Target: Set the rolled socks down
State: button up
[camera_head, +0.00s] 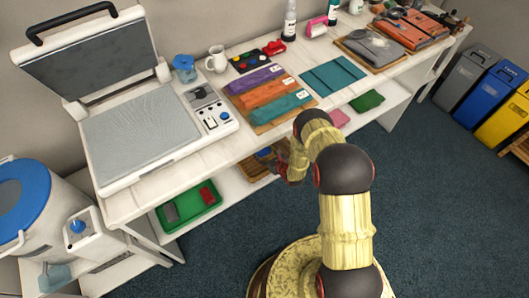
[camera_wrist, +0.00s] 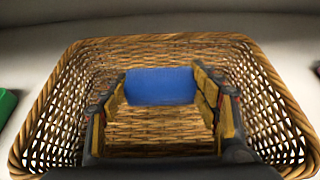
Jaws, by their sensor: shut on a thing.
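The rolled socks (camera_wrist: 160,86) show as a blue roll in the wrist view, lying across between my two fingers. My gripper (camera_wrist: 163,98) is shut on them, with a yellow-padded finger at each end of the roll. The wicker basket (camera_wrist: 160,42) surrounds the socks and fingers in this view, and its woven floor shows below the roll. Whether the socks touch that floor I cannot tell. In the head view the basket (camera_head: 248,171) is on the lower shelf under the table, partly hidden by the tabletop and my arm. My gripper (camera_head: 280,163) is at its right side.
The tabletop edge (camera_head: 215,150) overhangs the lower shelf. A green tray (camera_head: 188,222) with small items sits on the shelf left of the basket. Pink and green cloths (camera_head: 368,101) lie to the right. A heat press (camera_head: 140,135) and folded cloths (camera_head: 268,104) are on top.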

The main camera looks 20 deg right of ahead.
jog(key=shift+f+b, duration=0.4)
jog(key=shift+f, duration=0.25)
jog(key=o, duration=1.1)
jog(key=shift+r, duration=0.15)
jog(key=shift+r+p, duration=0.55)
jog(key=shift+r, duration=0.05)
jog(key=p+v, duration=0.3)
jog(key=v, duration=0.9)
jog(key=shift+f, duration=0.1)
jog(key=shift+s, duration=0.1)
